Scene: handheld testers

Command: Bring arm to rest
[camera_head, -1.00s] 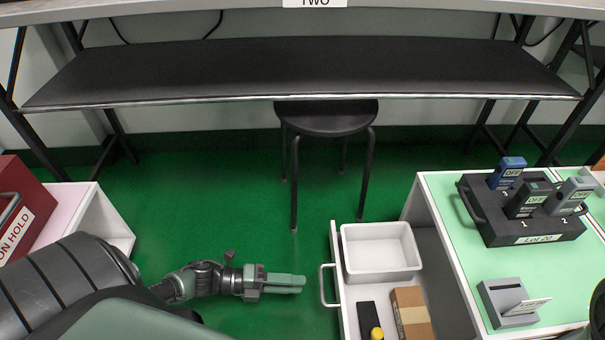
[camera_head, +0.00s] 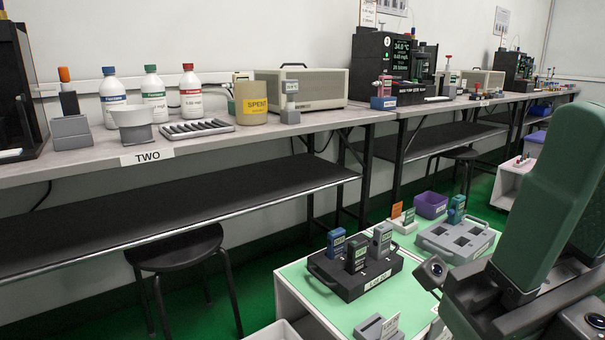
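A green and dark arm of mine (camera_head: 560,190) rises along the right edge of the head view, with a dark joint (camera_head: 510,290) at the bottom right. It looks bent, and no fingertips show on it. My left arm and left gripper are outside this view. My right gripper is not visible either. Three handheld testers, one blue (camera_head: 335,243), one dark (camera_head: 356,253) and one grey (camera_head: 381,240), stand upright in a black rack marked Lot 20 (camera_head: 340,285).
The rack stands on a green-topped cabinet (camera_head: 300,277), with a grey stand (camera_head: 378,328) in front. A grey holder (camera_head: 457,240) and purple bin (camera_head: 431,205) lie beyond. A bench marked TWO (camera_head: 80,172) carries bottles and a SPENT tub (camera_head: 251,103). A black stool (camera_head: 175,250) stands below.

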